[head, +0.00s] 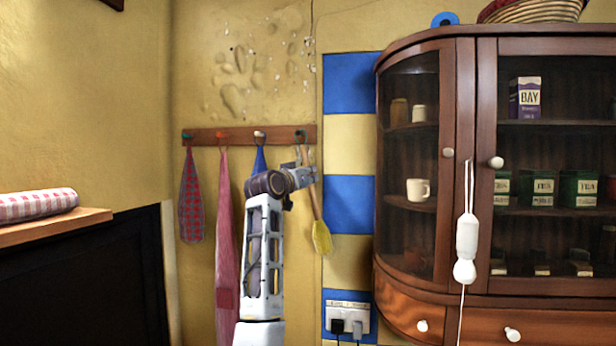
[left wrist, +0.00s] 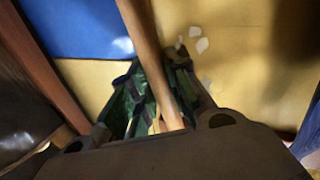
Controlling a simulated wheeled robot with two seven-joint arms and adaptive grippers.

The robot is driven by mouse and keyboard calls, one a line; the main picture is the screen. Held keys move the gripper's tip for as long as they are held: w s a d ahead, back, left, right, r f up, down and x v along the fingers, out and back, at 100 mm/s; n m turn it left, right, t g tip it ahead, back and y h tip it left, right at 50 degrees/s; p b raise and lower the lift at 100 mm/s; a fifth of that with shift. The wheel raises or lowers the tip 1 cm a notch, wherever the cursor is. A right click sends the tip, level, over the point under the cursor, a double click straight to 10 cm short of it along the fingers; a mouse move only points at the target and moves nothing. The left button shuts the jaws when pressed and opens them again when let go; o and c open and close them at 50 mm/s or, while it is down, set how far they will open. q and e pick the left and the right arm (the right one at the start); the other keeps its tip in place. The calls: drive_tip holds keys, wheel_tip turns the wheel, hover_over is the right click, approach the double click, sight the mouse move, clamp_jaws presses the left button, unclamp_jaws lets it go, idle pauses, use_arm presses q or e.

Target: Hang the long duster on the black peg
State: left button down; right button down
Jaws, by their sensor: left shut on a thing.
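The long duster has a pale wooden handle and a yellow head (head: 322,240) that points down in the head view. My left gripper (head: 304,172) is shut on the upper part of its handle, just below the peg rail. The handle (left wrist: 152,60) also runs into the jaws in the left wrist view. The black peg (head: 299,134) is the rightmost on the rail, just above the gripper. I cannot tell whether the duster touches it; any hanging loop is too small to see. My right gripper is not in view.
The wooden rail (head: 240,142) also bears a checked red cloth (head: 191,205), a pink cloth (head: 226,250) and a blue thing (head: 260,160). A glass-fronted cabinet (head: 466,90) stands close on the right. A white pull cord (head: 466,235) hangs before it.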

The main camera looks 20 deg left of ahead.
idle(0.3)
use_arm(q)
drive_tip(key=c, duration=1.3)
unclamp_jaws()
drive_tip(key=shift+s, duration=0.15)
drive_tip(key=s+f, duration=0.1)
drive_tip(key=s, duration=1)
drive_tip(key=shift+s+a, duration=0.3)
drive_tip(key=shift+s, duration=0.05)
